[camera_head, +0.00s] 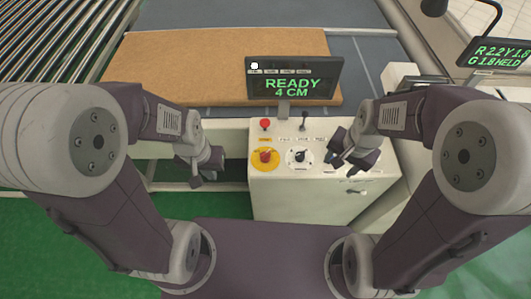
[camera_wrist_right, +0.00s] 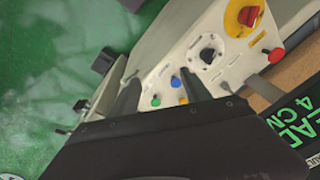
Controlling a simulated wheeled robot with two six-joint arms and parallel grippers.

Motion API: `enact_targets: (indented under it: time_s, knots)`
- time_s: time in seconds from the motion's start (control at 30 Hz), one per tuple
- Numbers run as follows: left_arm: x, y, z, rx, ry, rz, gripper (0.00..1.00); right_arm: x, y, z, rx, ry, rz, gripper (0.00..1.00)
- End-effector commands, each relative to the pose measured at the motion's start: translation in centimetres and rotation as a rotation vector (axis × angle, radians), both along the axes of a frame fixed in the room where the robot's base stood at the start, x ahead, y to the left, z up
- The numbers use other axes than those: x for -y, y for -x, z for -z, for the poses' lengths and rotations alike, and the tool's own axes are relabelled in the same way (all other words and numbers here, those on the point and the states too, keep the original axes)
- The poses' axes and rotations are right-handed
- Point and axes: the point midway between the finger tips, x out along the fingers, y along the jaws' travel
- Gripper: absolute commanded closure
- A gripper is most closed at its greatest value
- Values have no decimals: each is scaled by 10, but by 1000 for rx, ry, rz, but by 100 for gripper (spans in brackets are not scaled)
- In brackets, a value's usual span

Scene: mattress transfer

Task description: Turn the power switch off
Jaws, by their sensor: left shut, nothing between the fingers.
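The white control box (camera_head: 279,195) stands in front of me. On its top are a red rotary knob on a round yellow plate (camera_head: 265,157) and, to its right, a black rotary knob on a white dial (camera_head: 300,156); the labels are too small to read. Both also show in the right wrist view, the red knob (camera_wrist_right: 247,16) and the black knob (camera_wrist_right: 208,54). My left gripper (camera_head: 204,177) is shut and empty, left of the box. My right gripper (camera_head: 343,151) is open over the right part of the panel, with small buttons showing between its fingers (camera_wrist_right: 160,85).
A red-topped control (camera_head: 265,125) and a black lever (camera_head: 304,120) stand behind the knobs. A screen (camera_head: 294,78) reading "READY 4 CM" rises behind the panel. A tan mattress (camera_head: 190,63) lies beyond. Green floor is at the left.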

Motion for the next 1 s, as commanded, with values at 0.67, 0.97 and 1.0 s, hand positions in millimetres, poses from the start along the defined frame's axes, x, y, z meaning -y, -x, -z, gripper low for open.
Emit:
enact_targets:
  time_s: [0.67, 0.97, 1.0]
  knots:
    - [0, 0, -97, 0, 0, 0, 100, -213, -88, 25, -153, 6, 152, 44]
    - [0, 0, -113, 0, 0, 0, 100, -211, -87, 62, -157, 9, 154, 44]
    - [0, 0, -116, 0, 0, 0, 100, -211, -87, 71, -157, 9, 154, 44]
